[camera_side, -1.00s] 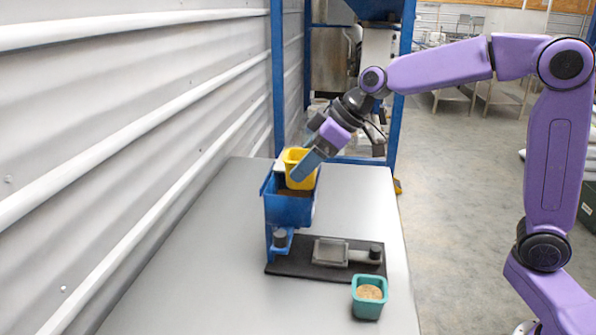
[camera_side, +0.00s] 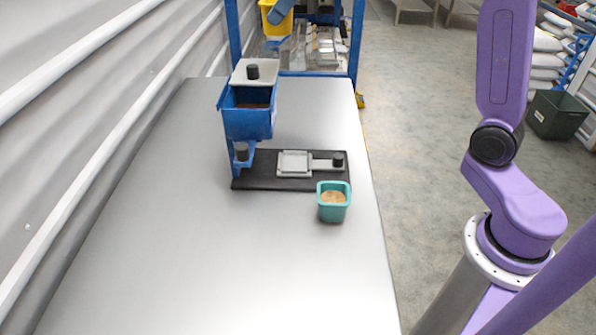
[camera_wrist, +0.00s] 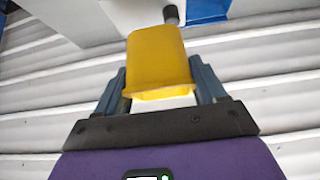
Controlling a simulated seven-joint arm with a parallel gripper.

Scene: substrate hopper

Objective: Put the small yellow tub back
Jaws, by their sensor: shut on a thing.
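My gripper (camera_side: 284,10) is shut on the small yellow tub (camera_side: 270,22) and holds it high at the top edge of the side view, partly cut off. In the wrist view the yellow tub (camera_wrist: 158,58) sits between the two fingers. Its contents cannot be seen. The blue hopper (camera_side: 248,122) stands on the table below and to the left, with brown substrate inside. A pale plate with a black knob (camera_side: 253,72) is at its back edge.
A black base (camera_side: 265,182) with a pale square tray (camera_side: 294,163) lies in front of the hopper. A teal tub (camera_side: 332,205) with tan contents stands at its right corner. The table's front (camera_side: 220,270) is bare. A ribbed wall runs along the left.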

